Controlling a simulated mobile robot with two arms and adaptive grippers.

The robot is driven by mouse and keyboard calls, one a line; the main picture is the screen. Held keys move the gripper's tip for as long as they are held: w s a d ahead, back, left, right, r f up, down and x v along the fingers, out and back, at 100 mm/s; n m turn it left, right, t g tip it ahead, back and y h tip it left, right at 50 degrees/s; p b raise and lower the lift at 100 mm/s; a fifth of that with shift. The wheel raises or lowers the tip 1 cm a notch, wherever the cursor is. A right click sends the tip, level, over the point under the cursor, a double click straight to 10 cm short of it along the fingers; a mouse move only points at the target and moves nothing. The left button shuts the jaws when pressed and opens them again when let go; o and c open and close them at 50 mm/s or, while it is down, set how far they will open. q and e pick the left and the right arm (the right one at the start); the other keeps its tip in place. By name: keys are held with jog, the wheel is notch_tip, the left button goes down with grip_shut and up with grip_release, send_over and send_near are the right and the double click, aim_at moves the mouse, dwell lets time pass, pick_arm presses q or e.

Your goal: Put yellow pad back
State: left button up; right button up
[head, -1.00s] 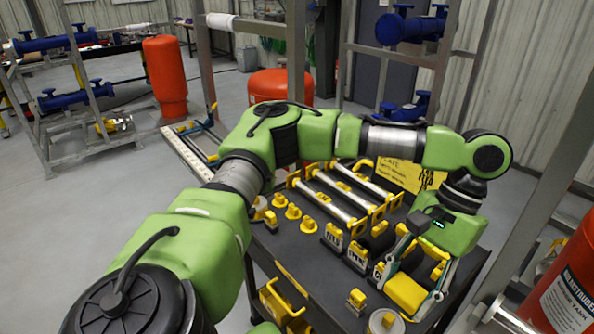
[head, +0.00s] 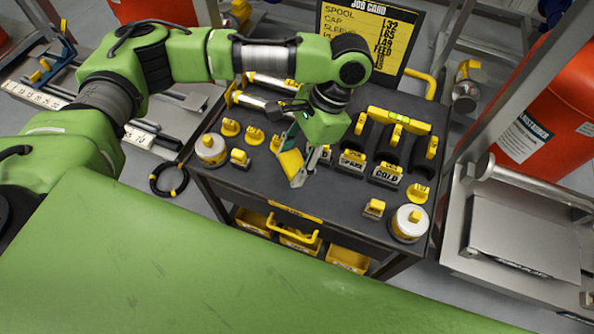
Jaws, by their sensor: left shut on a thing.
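My left gripper (head: 297,165) reaches down over the dark cart top, left of the labelled black holders. It is shut on the yellow pad (head: 290,162), a plain block that shows tilted between the fingers. I cannot tell whether the pad touches the cart top. Part of the pad is hidden by the fingers. My right gripper is not in view.
The dark cart (head: 330,203) carries yellow-handled pieces, black holders, a yellow level (head: 399,120) and two white round pieces (head: 408,222). A job card board (head: 372,30) stands behind. Bare cart top lies in front of the gripper. A steel stand (head: 520,235) is at right.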

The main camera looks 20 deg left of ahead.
pick_arm(q)
jog(key=s+d+f+m+t+y+p, duration=0.1)
jog(key=s+d+f+m+t+p, duration=0.3)
jog(key=d+m, duration=0.6)
jog(key=b, duration=0.5)
send_near(303, 189)
jog(key=shift+s+a+n+g, duration=0.3)
jog(key=shift+s+a, duration=0.4)
jog(key=shift+s, duration=0.25)
jog(key=shift+w+a+f+p, duration=0.8)
jog(key=shift+w+f, duration=0.15)
jog(key=shift+w+a+f, duration=0.15)
jog(key=shift+f, duration=0.05)
jog(key=shift+w+a+f, duration=0.1)
jog(key=shift+f, duration=1.6)
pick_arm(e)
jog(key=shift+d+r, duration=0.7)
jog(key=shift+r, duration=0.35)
